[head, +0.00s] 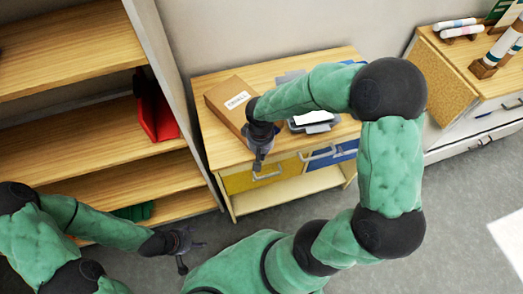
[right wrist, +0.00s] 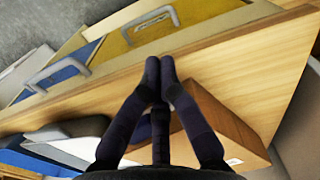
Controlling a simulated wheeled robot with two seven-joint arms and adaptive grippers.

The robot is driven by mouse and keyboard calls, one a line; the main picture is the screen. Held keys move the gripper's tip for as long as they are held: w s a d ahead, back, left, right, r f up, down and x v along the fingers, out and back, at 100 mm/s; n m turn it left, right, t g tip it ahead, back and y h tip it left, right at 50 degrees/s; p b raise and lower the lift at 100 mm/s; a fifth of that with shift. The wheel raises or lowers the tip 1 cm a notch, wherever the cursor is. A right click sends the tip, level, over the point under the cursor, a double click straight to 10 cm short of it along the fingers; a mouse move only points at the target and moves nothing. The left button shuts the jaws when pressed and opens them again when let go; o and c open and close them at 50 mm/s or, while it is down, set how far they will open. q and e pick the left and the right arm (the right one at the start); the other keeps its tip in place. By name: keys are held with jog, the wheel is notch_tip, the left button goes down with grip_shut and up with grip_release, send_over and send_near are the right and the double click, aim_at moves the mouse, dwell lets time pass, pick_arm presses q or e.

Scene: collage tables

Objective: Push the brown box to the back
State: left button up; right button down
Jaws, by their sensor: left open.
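The brown box (head: 224,100) with a white barcode label lies on the left part of the wooden cabinet top (head: 205,82). In the right wrist view the box (right wrist: 235,125) is just to the right of the fingers; I cannot tell if they touch it. My right gripper (head: 258,162) points down at the cabinet's front edge, by the box's near right corner. Its fingertips (right wrist: 160,70) are together with nothing visible between them. My left gripper (head: 190,246) is open and empty, low in front of the shelf unit, away from the box.
A dark tray with white paper (head: 316,118) lies right of the box, partly behind my right arm. Yellow (head: 262,172) and blue (head: 345,152) drawers with handles are below. A shelf unit (head: 175,80) with a red bin (head: 155,112) stands left. Another cabinet (head: 447,75) is right.

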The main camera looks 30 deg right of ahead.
aim_at(243, 120)
jog(key=shift+w+d+r, duration=0.1)
jog(key=shift+w, duration=0.8)
jog(key=shift+w+d+r, duration=0.1)
jog(key=shift+w, duration=0.75)
pick_arm(q)
jog(key=shift+f, duration=0.15)
pick_arm(e)
jog(key=shift+w, duration=0.1)
pick_arm(q)
jog(key=shift+r, duration=0.4)
pick_arm(e)
jog(key=w, duration=0.7)
jog(key=w+d, duration=0.1)
jog(key=w, duration=0.2)
jog(key=shift+w, duration=0.4)
pick_arm(q)
jog(key=shift+p, duration=0.3)
pick_arm(e)
jog(key=shift+s, duration=0.1)
